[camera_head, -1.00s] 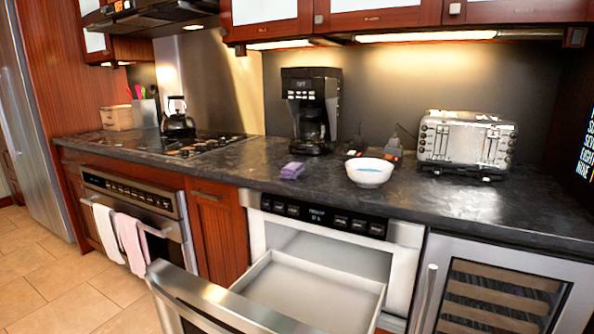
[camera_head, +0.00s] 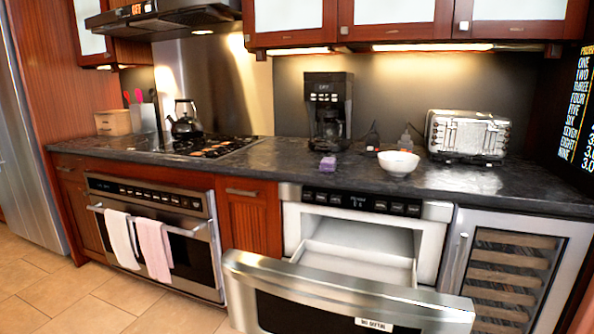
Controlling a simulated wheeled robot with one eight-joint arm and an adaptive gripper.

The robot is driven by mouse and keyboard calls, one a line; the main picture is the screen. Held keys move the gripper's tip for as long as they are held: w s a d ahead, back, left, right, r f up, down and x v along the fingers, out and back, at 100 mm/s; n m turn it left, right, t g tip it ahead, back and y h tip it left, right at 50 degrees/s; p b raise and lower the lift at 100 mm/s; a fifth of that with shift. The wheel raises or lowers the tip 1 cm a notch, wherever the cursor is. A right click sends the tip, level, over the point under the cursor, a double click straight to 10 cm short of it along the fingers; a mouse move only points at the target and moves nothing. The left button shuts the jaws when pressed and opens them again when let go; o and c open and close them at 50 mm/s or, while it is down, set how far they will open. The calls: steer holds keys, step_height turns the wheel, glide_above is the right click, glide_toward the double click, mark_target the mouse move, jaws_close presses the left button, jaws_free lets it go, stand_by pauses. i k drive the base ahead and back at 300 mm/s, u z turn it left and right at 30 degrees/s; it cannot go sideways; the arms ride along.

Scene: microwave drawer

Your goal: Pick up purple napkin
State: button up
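The purple napkin (camera_head: 328,164) is a small folded stack on the dark countertop (camera_head: 262,170). It lies near the counter's front half, in front of the coffee maker (camera_head: 328,108) and left of the white bowl (camera_head: 398,163). Nothing covers it. My gripper is not in view.
The microwave drawer (camera_head: 345,302) stands pulled out below the napkin, its front jutting into the room. An oven (camera_head: 160,240) with two hanging towels is at left, below the cooktop (camera_head: 208,148). A toaster (camera_head: 467,135) stands at right. Tiled floor (camera_head: 75,298) is clear at lower left.

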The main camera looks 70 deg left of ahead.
mark_target(327, 165)
steer(key=z, duration=0.05)
steer(key=k, duration=1.6)
steer(key=u, duration=1.95)
steer(key=i, duration=0.85)
steer(key=u, duration=0.05)
